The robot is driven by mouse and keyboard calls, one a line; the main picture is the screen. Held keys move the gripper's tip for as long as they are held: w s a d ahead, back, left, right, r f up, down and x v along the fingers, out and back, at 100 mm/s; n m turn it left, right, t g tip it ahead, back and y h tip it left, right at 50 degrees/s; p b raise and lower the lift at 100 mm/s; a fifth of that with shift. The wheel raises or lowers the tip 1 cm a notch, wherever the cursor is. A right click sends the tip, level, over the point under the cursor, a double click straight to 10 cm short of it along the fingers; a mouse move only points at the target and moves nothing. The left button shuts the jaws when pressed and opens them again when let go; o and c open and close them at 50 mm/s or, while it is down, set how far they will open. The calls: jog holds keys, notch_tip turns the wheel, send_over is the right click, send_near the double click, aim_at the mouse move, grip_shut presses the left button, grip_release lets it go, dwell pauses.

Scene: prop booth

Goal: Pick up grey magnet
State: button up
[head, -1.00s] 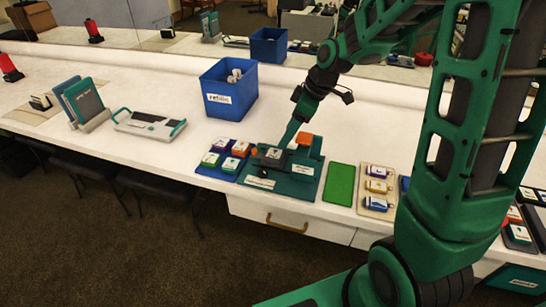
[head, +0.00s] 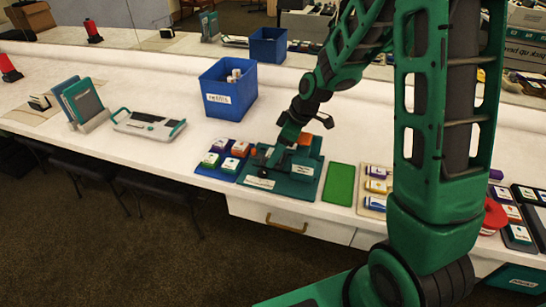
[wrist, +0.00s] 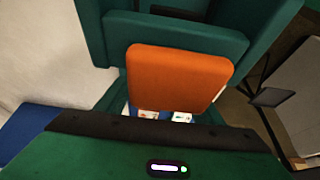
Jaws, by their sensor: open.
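My gripper (head: 272,160) is open and low over the teal stepped holder (head: 300,187) in the head view. No grey magnet can be made out clearly; the gripper and wrist cover the middle of the holder, where a dark grey labelled block showed before. An orange block (head: 305,138) sits at the back of the holder. In the wrist view, an orange block (wrist: 180,77) lies against teal walls (wrist: 170,30), just beyond my gripper's dark edge. My fingertips cannot be made out there, and no grey magnet shows.
A blue tray (head: 212,174) with several coloured blocks stands left of the holder. A green mat (head: 339,184) lies to its right, then a beige tray with coloured pieces. A labelled blue bin (head: 229,97) stands behind. The white table is clear around the bin.

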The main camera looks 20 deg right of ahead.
jog(key=shift+c, duration=0.2)
jog(key=c, duration=1.2)
jog(key=shift+r, duration=0.1)
